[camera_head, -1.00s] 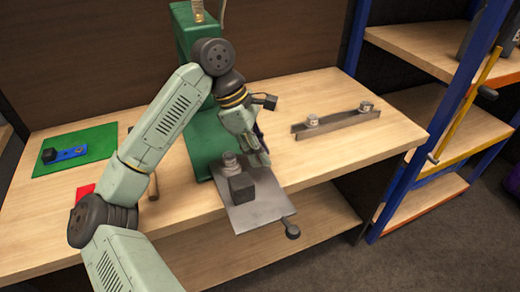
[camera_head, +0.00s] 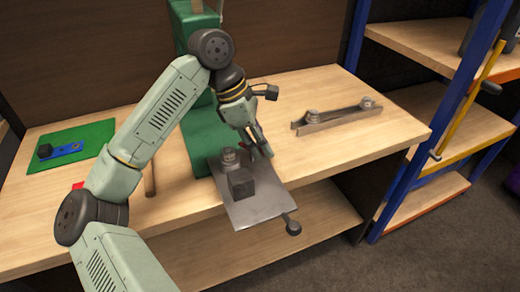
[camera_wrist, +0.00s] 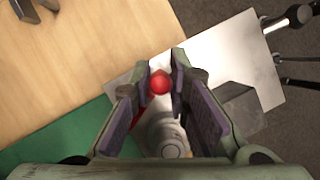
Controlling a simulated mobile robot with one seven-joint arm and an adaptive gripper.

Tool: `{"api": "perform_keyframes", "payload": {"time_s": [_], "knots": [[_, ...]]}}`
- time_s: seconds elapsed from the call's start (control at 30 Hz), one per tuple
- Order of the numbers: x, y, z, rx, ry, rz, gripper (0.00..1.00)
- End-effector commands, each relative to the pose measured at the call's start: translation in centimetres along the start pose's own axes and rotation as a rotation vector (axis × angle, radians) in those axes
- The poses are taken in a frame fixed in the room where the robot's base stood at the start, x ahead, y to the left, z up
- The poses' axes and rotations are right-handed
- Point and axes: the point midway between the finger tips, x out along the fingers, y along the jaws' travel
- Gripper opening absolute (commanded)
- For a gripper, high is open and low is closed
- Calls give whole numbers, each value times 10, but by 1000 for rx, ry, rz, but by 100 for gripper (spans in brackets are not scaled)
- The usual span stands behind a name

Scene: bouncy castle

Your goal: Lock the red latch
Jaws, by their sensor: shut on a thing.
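The red latch shows in the wrist view as a round red knob (camera_wrist: 160,83) between my fingertips, with a red strip (camera_wrist: 137,118) leading back from it beside the left finger. My gripper (camera_wrist: 161,80) is closed in on the knob from both sides. In the head view my gripper (camera_head: 262,150) points down at the right edge of the green machine, above the grey metal plate. The latch is mostly hidden by the fingers there, so I cannot tell its exact angle.
The grey plate (camera_head: 262,206) carries a dark block (camera_head: 241,184) and has a black-knobbed handle (camera_head: 292,227) at its front corner. The green machine (camera_head: 207,135) stands behind. A metal bar (camera_head: 340,118) lies right; a green mat (camera_head: 97,135) lies left.

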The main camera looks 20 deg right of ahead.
Motion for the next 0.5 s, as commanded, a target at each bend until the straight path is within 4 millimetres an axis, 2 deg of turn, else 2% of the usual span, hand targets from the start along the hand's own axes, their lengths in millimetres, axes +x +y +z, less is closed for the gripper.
{"api": "perform_keyframes", "payload": {"time_s": [0.1,0.5], "knots": [[6,2,-2,-87,3,41,0],[6,12,2,-437,2,187,0]]}}
